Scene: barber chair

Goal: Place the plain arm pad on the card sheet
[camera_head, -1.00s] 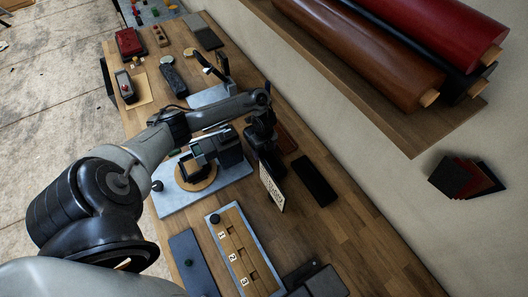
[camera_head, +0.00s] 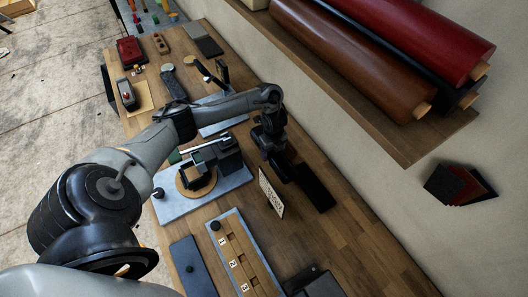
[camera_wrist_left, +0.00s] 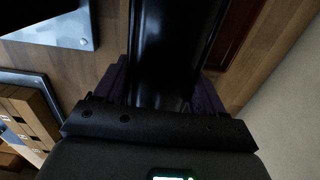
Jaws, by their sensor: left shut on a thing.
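My left gripper (camera_head: 283,168) comes down near the wall side of the bench and is shut on a plain black arm pad (camera_head: 316,192). In the left wrist view the glossy pad (camera_wrist_left: 172,50) stands out between the dark purple fingers (camera_wrist_left: 165,88). In the head view the arm hides part of the grip, and I cannot tell how high the pad is. A cream card sheet (camera_head: 145,99) lies at the far left of the bench, with a dark pad with a red part (camera_head: 126,93) on it. My right gripper is not in view.
A metal plate (camera_head: 222,190) holds a round wooden disc and a black fixture. Nearby are an upright lettered card (camera_head: 271,194), a numbered tray (camera_head: 211,225) and a blue-grey slab (camera_head: 188,254). Leather rolls (camera_head: 345,50) lie on the wall shelf. Bare wood (camera_head: 345,230) shows at right.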

